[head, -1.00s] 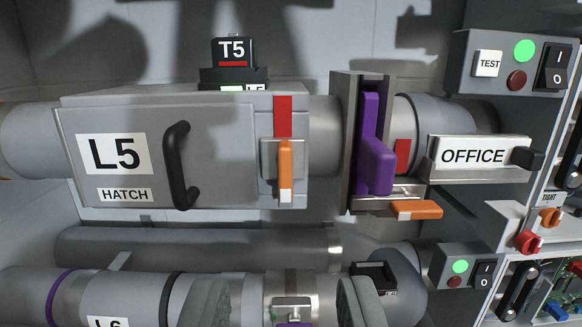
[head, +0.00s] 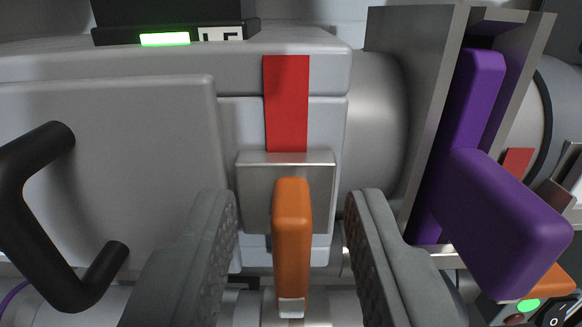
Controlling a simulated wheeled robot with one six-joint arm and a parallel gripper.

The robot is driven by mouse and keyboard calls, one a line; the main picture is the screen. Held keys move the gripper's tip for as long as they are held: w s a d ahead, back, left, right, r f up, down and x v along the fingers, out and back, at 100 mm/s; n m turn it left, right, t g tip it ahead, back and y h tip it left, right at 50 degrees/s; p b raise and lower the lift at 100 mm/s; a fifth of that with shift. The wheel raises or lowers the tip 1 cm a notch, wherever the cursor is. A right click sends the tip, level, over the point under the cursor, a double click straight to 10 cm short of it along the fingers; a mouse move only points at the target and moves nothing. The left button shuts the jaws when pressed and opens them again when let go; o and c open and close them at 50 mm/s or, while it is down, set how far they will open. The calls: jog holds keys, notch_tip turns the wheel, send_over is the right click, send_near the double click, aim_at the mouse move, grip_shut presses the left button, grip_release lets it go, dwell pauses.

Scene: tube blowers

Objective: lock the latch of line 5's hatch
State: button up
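The latch of line 5's hatch is an orange lever (head: 292,240) with a pale tip, on a metal plate (head: 250,180). It hangs straight down, below a vertical red stripe (head: 286,105). The closed-looking hatch door (head: 145,160) with its black handle (head: 30,215) is at the left. My gripper (head: 295,225) is open, with one grey finger on each side of the orange lever. A gap shows between the lever and each finger, so neither visibly touches it.
A purple slide gate (head: 500,220) in a metal frame (head: 420,100) stands close right of my right finger. A dark unit with a green light (head: 165,40) sits above the hatch. Another orange handle (head: 550,284) is at lower right.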

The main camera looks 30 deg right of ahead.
jog(key=shift+w+d, duration=0.15)
jog(key=shift+w, duration=0.15)
jog(key=shift+c, duration=0.2)
grip_shut()
